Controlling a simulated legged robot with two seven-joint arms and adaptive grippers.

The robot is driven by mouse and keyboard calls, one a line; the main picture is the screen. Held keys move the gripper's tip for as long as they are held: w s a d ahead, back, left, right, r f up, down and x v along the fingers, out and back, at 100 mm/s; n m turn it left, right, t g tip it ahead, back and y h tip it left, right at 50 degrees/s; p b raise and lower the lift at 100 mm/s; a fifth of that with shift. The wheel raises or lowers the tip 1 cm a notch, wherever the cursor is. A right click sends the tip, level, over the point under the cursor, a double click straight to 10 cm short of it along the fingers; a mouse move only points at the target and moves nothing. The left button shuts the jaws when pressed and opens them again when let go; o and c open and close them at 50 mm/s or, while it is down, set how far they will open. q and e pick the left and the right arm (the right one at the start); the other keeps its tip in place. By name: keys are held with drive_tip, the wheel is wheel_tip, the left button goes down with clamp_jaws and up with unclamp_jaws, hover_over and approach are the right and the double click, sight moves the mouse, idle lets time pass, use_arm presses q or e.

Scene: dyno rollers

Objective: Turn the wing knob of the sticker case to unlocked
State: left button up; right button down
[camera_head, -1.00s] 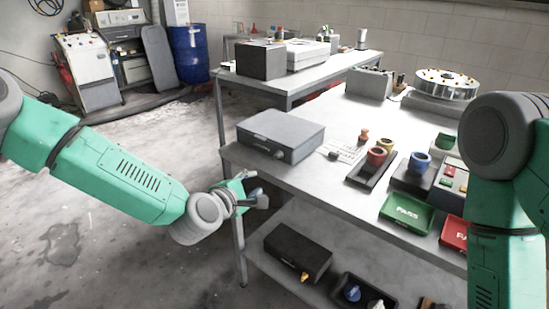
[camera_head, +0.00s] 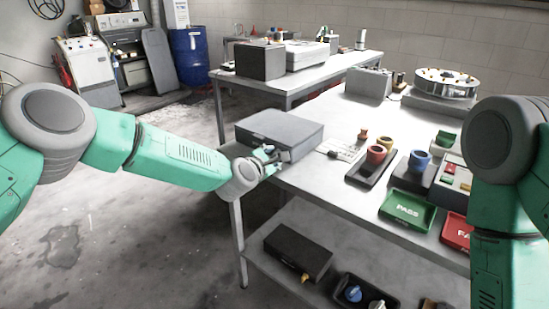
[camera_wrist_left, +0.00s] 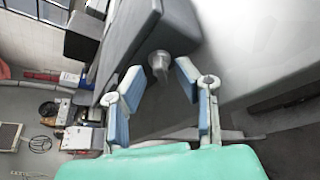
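The sticker case (camera_head: 280,130) is a flat grey box lying near the front left edge of the table. My left gripper (camera_head: 270,154) is at its front face, where it hides the knob in the head view. In the left wrist view the grey wing knob (camera_wrist_left: 159,62) sticks out from the case (camera_wrist_left: 133,30). My left gripper (camera_wrist_left: 158,74) is open there, its blue-padded fingers on either side of the knob's end, with gaps visible. Which setting the knob points to cannot be read. My right gripper is out of view.
A dark tray with coloured cups (camera_head: 372,168), a green PASS tray (camera_head: 408,208) and a red tray (camera_head: 457,232) stand right of the case. A lower shelf holds a black box (camera_head: 298,252). Floor left of the table is clear.

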use_arm(q)
drive_tip(key=shift+w+d+f, duration=0.2)
drive_tip(key=shift+w+d, duration=0.4)
drive_tip(key=shift+w, duration=0.1)
drive_tip(key=shift+a, duration=0.4)
clamp_jaws()
drive_tip(key=shift+r, duration=0.15)
